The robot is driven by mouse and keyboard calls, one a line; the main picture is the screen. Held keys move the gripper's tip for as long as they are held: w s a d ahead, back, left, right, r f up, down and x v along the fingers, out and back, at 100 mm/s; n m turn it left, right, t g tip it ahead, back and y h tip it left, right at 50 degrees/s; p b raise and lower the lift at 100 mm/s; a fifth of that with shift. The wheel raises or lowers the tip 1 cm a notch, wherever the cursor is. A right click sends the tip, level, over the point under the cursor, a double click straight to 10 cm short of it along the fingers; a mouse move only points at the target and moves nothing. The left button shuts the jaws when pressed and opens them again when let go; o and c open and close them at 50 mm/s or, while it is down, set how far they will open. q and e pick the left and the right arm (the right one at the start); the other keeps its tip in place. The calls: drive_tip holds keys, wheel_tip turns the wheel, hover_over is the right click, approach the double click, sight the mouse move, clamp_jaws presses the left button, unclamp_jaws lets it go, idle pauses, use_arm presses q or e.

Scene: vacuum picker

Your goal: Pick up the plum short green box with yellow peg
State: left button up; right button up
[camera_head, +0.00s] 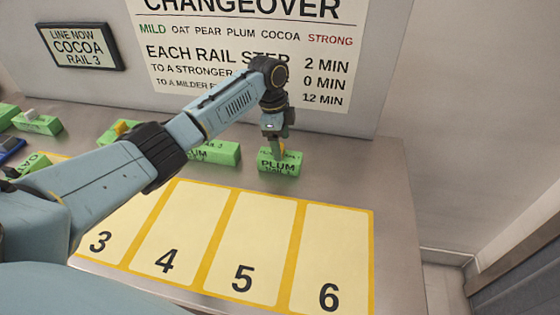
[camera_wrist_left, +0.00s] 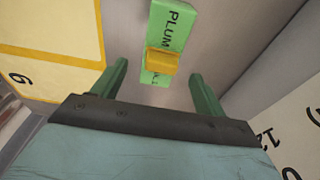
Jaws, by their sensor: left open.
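The short green box (camera_head: 278,167), labelled PLUM, lies on the steel table behind slot 6. In the left wrist view the PLUM box (camera_wrist_left: 174,25) shows its yellow peg (camera_wrist_left: 161,61) standing up from it. My left gripper (camera_head: 279,148) is directly over this box. In the left wrist view its two green fingers (camera_wrist_left: 158,75) are apart, one on each side of the peg's line. Nothing is held. I cannot tell how far the fingertips are above the box. My right gripper is not in view.
A longer green PLUM box (camera_head: 222,152) lies to the left, partly behind my arm. Another green box with a yellow peg (camera_head: 121,127) and one with a white peg (camera_head: 38,123) are farther left. Numbered yellow slots (camera_head: 265,225) in front are empty where visible. A wall sign stands behind.

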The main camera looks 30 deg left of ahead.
sight(291, 164)
use_arm(q)
wheel_tip(291, 164, down, 5)
drive_tip(key=shift+f, duration=0.1)
drive_tip(key=shift+c, duration=0.2)
drive_tip(key=c, duration=1.1)
